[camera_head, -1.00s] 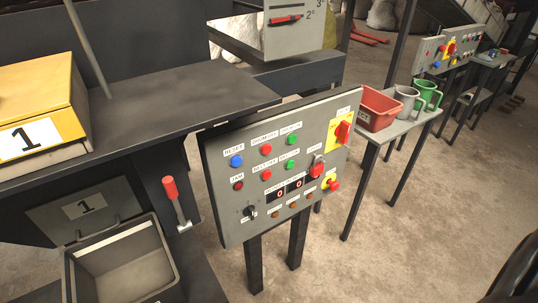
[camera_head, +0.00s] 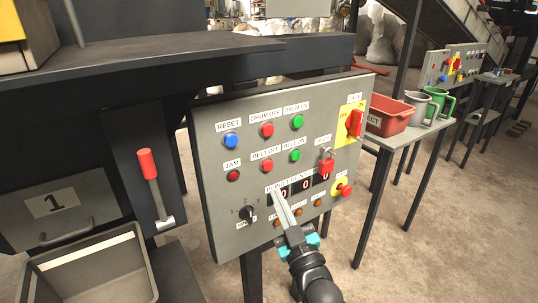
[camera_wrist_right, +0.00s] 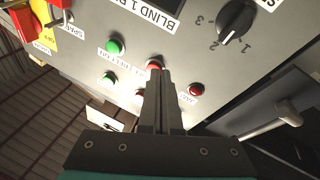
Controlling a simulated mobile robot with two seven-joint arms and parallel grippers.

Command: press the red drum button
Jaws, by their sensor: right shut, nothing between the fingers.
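The red DRUM OFF button (camera_head: 267,130) is in the top row of the grey control panel (camera_head: 222,185), between the blue RESET button (camera_head: 230,140) and the green DRUM ON button (camera_head: 297,122). My right gripper (camera_head: 278,194) is shut and empty, its fingertips over the panel's number display in the head view. In the right wrist view the shut fingers (camera_wrist_right: 159,72) point up at the panel. Their tips overlap the red BELT OFF button (camera_wrist_right: 153,64); I cannot tell whether they touch. A red button (camera_wrist_right: 140,93) shows partly hidden beside the fingers. My left gripper is not in view.
A red-handled lever (camera_head: 148,165) stands left of the panel. A table with a red bin (camera_head: 390,117) and mugs stands at right. Floor at right is clear.

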